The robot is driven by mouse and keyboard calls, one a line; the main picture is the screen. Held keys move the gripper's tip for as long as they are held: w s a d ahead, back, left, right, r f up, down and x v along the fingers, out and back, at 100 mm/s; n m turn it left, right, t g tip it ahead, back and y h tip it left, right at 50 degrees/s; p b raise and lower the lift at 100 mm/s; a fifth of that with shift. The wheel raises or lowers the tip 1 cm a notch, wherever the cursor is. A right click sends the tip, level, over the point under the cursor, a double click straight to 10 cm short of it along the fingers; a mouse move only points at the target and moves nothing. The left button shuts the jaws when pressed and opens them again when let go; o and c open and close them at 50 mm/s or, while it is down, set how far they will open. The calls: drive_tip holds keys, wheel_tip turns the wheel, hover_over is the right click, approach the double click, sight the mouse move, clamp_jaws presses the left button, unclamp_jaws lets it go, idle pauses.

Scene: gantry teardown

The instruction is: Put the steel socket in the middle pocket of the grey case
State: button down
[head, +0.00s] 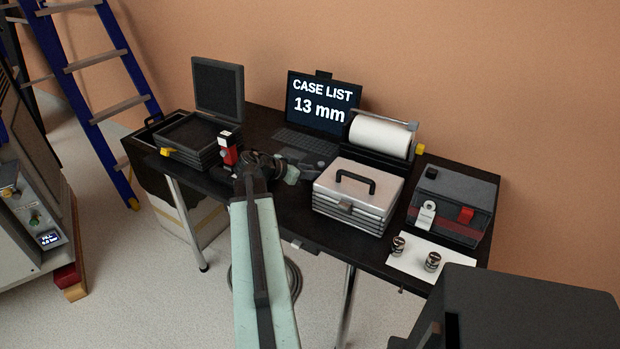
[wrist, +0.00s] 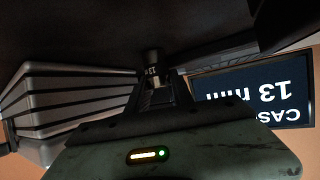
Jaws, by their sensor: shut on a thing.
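My gripper (head: 290,173) is over the middle of the dark table, left of the silver case. In the wrist view, which is upside down, my gripper (wrist: 156,88) is shut on a small dark metallic socket (wrist: 152,60). A mark shows on the socket but I cannot read it well. In the head view the arm hides the held socket. An open dark grey case (head: 187,136) with a raised lid stands at the left of the table. Its pockets cannot be made out. Two more steel sockets (head: 398,246) (head: 432,262) stand on white paper at the right.
A closed silver case (head: 352,203) with a black handle stands right of my gripper. Behind are a laptop (head: 322,103) reading "CASE LIST 13 mm" and a paper roll (head: 380,137). A red and white item (head: 228,150) stands beside the grey case. A dark box (head: 455,200) is at right.

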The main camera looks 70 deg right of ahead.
drive_tip(key=c, duration=1.1)
unclamp_jaws()
